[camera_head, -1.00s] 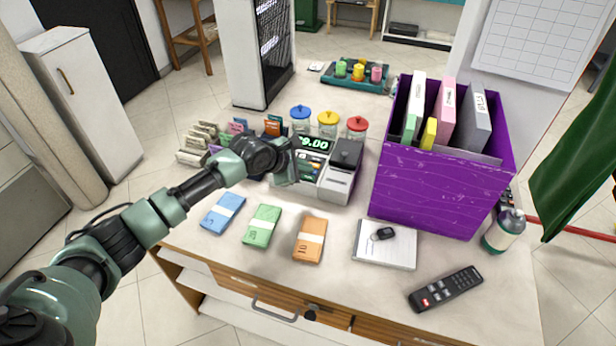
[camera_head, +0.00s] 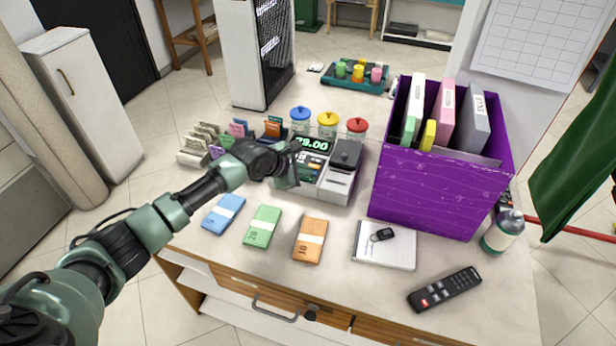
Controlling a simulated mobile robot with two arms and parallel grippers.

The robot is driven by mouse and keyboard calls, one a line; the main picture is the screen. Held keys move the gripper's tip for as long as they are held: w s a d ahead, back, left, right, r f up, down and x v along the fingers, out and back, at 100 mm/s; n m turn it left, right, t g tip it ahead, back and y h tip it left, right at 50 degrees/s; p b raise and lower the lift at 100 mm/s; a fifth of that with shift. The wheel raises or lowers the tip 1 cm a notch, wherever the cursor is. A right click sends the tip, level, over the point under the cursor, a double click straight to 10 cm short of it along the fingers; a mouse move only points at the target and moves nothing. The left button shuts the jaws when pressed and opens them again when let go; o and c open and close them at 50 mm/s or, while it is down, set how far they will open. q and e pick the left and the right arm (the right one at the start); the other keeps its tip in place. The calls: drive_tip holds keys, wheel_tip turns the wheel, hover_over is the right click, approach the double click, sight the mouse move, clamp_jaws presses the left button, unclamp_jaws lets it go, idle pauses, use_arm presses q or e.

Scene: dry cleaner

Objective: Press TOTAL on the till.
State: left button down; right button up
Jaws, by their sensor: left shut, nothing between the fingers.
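The till (camera_head: 335,183) stands in the middle of the counter. Its green display (camera_head: 313,144) shows digits ending in 9.00, with the left end near my arm. My left gripper (camera_head: 294,178) is shut and empty, pointing down at the till's left side, by the keys. It covers part of the keypad, and I cannot tell whether it touches a key. The TOTAL label is too small to read. My right gripper is not in view.
A purple box (camera_head: 440,190) of folders stands right of the till. Jars with blue, yellow and red lids (camera_head: 328,119) stand behind it. Banknote bundles (camera_head: 262,227), a notepad (camera_head: 398,252) and a remote (camera_head: 445,289) lie in front. A ticket rack (camera_head: 200,150) is at left.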

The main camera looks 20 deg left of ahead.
sight(305, 180)
use_arm(q)
drive_tip(key=shift+f, duration=0.4)
idle(0.8)
drive_tip(key=shift+r+p, duration=0.8)
drive_tip(key=shift+p, duration=0.5)
drive_tip(key=shift+r, duration=0.1)
wheel_tip(305, 180, up, 5)
drive_tip(key=p, duration=0.6)
drive_tip(key=shift+s, duration=0.1)
